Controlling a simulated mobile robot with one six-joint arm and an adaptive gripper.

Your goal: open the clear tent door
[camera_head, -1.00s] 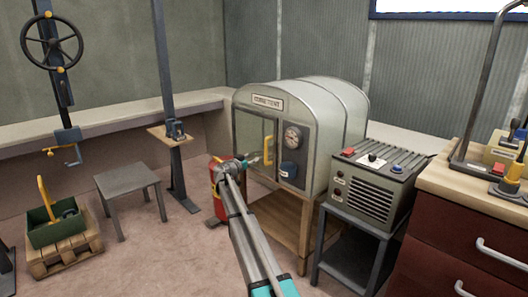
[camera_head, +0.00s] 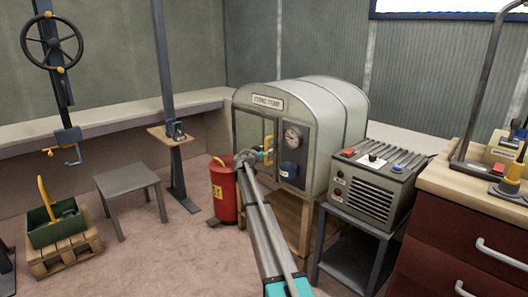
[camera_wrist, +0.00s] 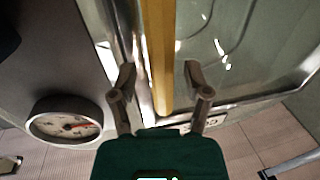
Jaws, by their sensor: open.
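The tent (camera_head: 310,115) is a rounded grey-green cabinet on a wooden stand. Its clear door (camera_head: 247,132) is at the front left and looks closed; the clear panel also fills the right of the wrist view (camera_wrist: 245,55). The door's upright yellow handle (camera_head: 268,143) is at the door's right edge. My gripper (camera_head: 252,158) is at the handle in the head view. In the wrist view my gripper (camera_wrist: 159,82) is open, with one finger on each side of the yellow handle (camera_wrist: 158,50). I see no clear contact between fingers and handle.
A red canister (camera_head: 223,192) stands below left of the tent. A grey heater-like unit (camera_head: 377,183) on a stand is to the right. Floor to the left is partly clear.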

